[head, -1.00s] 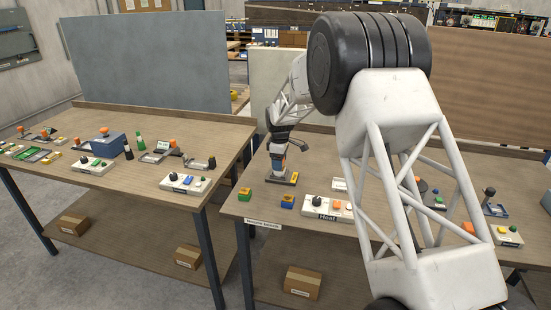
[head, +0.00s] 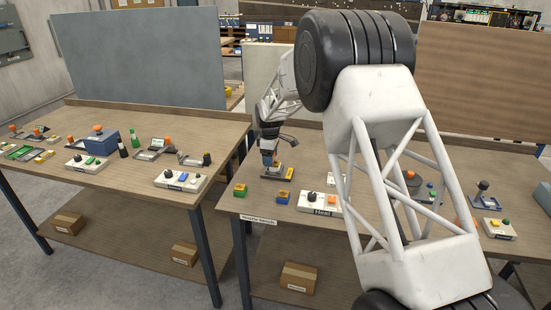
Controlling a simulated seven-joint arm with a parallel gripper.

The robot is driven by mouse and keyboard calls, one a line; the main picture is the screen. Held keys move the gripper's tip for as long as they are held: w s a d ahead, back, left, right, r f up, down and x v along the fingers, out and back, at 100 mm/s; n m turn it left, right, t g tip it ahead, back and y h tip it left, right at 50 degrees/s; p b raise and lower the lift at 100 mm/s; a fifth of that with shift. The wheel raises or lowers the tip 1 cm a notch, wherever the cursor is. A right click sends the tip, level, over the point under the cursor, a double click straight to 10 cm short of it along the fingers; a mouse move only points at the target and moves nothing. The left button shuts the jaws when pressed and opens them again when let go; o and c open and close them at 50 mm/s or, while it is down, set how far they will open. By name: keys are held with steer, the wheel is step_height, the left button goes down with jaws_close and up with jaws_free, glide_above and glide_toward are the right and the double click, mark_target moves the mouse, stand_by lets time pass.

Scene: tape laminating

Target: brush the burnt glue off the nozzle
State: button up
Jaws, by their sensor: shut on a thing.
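My gripper (head: 268,150) is at the left part of the right-hand bench. It is shut on a small blue-and-orange piece (head: 268,160), held about upright with its lower end at or just above a dark base plate (head: 272,175). I cannot tell whether they touch. The piece is too small to identify surely as the brush. A yellow strip or block (head: 289,173) shows at the plate's right side. I cannot make out the nozzle or any burnt glue. My own arm covers much of the bench's middle.
In front of my gripper are a green-and-yellow block (head: 240,190) and a blue-and-yellow block (head: 282,197). A white control box marked Heat (head: 320,210) stands to their right. The left bench (head: 137,128) holds several fixtures and control boxes. A strip of bare bench top lies around the blocks.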

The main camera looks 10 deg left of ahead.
steer(key=shift+r, duration=4.1)
steer(key=shift+d, duration=0.1)
glide_above(311, 179)
step_height(311, 179, down, 4)
steer(key=shift+r, duration=0.2)
steer(key=shift+f, duration=3.15)
steer(key=shift+f, duration=1.85)
steer(key=shift+f, duration=0.15)
